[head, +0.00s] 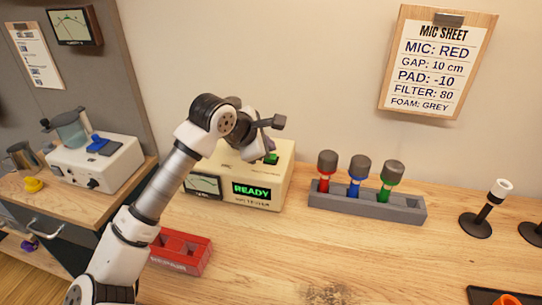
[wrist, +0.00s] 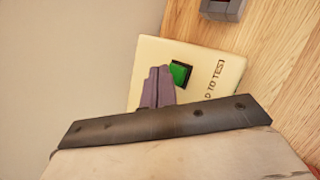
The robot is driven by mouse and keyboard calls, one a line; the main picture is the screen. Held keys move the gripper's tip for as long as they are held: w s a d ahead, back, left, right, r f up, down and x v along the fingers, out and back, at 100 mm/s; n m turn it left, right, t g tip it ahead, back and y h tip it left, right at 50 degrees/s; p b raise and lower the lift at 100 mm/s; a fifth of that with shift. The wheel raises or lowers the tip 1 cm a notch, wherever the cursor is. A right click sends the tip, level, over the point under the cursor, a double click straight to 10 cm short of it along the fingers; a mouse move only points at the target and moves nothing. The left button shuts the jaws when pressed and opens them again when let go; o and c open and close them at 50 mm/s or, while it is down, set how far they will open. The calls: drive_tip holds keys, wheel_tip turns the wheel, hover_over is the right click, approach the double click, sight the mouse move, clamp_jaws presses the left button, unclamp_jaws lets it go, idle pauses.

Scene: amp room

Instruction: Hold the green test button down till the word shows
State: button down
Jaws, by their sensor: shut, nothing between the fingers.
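The cream mic tester (head: 268,178) stands on the wooden bench against the wall. Its small display (head: 252,190) reads READY in green letters. The green test button (head: 271,158) is on its top face; in the wrist view the button (wrist: 181,73) shows beside lettering that is partly hidden. My gripper (head: 268,149) is over the tester's top, close to the button. In the wrist view its shut, empty fingers (wrist: 157,72) appear just left of the button. I cannot tell whether they touch it or whether it is pressed.
A grey rack (head: 365,205) with red, blue and green banded mics stands right of the tester. A red tray (head: 181,252) lies in front, close to my arm. A mic sheet (head: 437,63) hangs on the wall. The front middle of the bench is clear.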

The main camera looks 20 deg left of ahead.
drive_tip(key=shift+f+b, duration=0.9)
drive_tip(key=shift+b, duration=0.65)
idle(0.5)
drive_tip(key=shift+r, duration=0.1)
idle(3.5)
drive_tip(key=shift+r, duration=0.8)
drive_tip(key=shift+r+p, duration=1)
drive_tip(key=shift+r, duration=1.55)
